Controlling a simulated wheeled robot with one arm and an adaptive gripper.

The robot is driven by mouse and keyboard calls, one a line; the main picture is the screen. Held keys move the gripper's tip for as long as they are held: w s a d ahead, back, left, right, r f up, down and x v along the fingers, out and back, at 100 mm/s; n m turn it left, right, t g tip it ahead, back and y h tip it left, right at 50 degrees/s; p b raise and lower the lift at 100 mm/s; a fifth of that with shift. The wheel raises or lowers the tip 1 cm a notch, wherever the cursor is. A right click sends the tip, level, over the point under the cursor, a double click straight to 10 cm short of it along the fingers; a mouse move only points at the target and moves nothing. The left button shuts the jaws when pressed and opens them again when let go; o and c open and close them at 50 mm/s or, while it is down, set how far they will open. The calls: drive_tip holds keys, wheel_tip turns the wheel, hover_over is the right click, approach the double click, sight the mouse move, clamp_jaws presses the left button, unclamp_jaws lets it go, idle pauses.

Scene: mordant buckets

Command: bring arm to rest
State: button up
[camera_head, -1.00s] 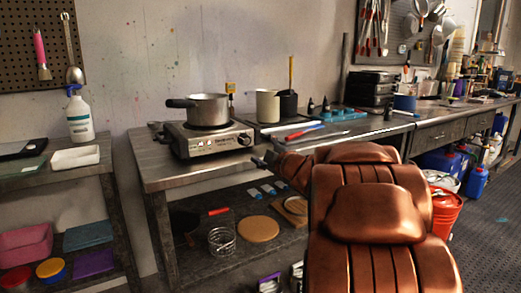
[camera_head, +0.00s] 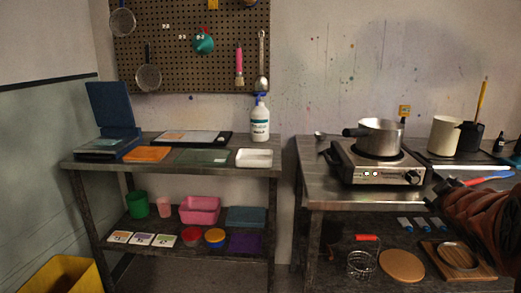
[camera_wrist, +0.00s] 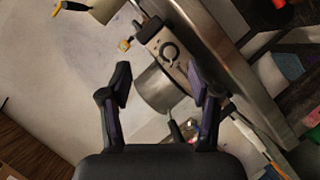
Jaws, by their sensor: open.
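My gripper (camera_wrist: 160,84) is open in the wrist view, with its two dark fingers apart and nothing gripped. Beyond the fingers, the steel pot (camera_wrist: 157,90) and the hot plate (camera_wrist: 171,50) with its round knob appear tilted. In the head view, my bronze arm reaches in from the right edge, in front of the right workbench; its gripper end is small and dark there. The pot (camera_head: 380,136) sits on the hot plate (camera_head: 372,165) on that bench, to the left of my arm.
The right workbench (camera_head: 318,188) also holds a cream container (camera_head: 444,135) and a dark jug (camera_head: 468,138). Its lower shelf has a wire basket (camera_head: 361,264) and a round board (camera_head: 402,266). The left bench (camera_head: 75,164) carries a spray bottle (camera_head: 260,122) and trays. A yellow bucket (camera_head: 62,276) stands at lower left.

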drive_tip(key=s+a+r+m+g+y+p, duration=0.2)
drive_tip(key=s+a+g+p, duration=0.5)
drive_tip(key=s, duration=1)
drive_tip(key=s+a+r+m+g+y+p, duration=0.2)
drive_tip(key=s+a+g+p, duration=0.6)
drive_tip(key=s+a+p, duration=0.6)
drive_tip(key=s+a+m+y, duration=0.1)
drive_tip(key=s+a, duration=0.3)
drive_tip(key=a, duration=0.2)
drive_tip(key=shift+m+y, duration=0.3)
drive_tip(key=shift+y, duration=0.1)
drive_tip(key=shift+s, duration=0.1)
